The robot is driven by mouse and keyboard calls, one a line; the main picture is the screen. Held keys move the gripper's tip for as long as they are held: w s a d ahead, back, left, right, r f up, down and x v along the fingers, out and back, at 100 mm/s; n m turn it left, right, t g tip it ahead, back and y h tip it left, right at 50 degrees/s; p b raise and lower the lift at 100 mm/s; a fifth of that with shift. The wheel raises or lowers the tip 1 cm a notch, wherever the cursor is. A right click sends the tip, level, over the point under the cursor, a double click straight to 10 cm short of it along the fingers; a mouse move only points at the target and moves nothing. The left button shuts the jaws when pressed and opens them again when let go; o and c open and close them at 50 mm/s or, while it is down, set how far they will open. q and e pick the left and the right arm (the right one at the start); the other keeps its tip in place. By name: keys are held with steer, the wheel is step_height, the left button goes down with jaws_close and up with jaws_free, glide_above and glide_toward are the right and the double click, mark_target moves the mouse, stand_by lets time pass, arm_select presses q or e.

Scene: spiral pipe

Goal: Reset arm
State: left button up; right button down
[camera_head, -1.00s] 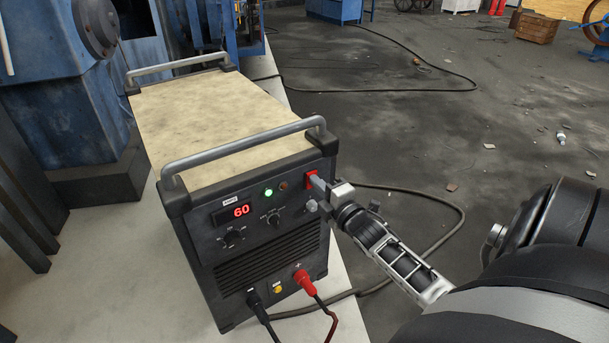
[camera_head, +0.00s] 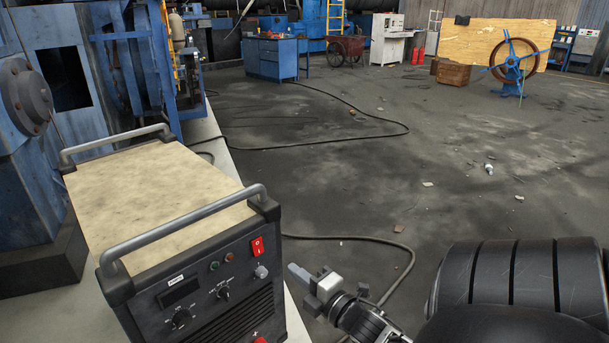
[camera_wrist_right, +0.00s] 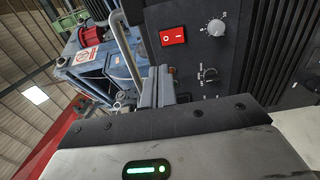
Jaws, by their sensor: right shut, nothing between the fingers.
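The welding machine (camera_head: 190,225) is a black box with a pale top and two grey handles. Its front panel has a red rocker switch (camera_head: 257,246), a dark display (camera_head: 180,292) and knobs. My right gripper (camera_head: 300,274) is shut and empty, to the right of the panel and apart from the switch. In the right wrist view, the shut fingers (camera_wrist_right: 157,86) show below and left of the red switch (camera_wrist_right: 172,38), with a knob (camera_wrist_right: 216,27) beside it. My left gripper is not in view.
A cable (camera_head: 385,241) lies on the floor behind my right arm. Blue machinery (camera_head: 75,100) stands close on the left. A blue cabinet (camera_head: 272,58) and a handwheel (camera_head: 513,62) stand far back. The floor between is mostly open, with small debris.

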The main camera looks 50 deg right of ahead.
steer(key=shift+s+a, duration=0.15)
steer(key=shift+s, duration=0.7)
steer(key=s+a+f+m+g+y, duration=0.2)
steer(key=a+m, duration=0.2)
steer(key=a, duration=0.5)
steer(key=s+a+f+m+g+y, duration=0.2)
steer(key=a+m, duration=0.3)
steer(key=a, duration=0.4)
steer(key=s+a+f+m+g+y, duration=0.2)
steer(key=a+f+m+g, duration=0.1)
steer(key=a, duration=0.7)
steer(key=shift+f+m+g, duration=0.3)
steer(key=shift+m, duration=0.5)
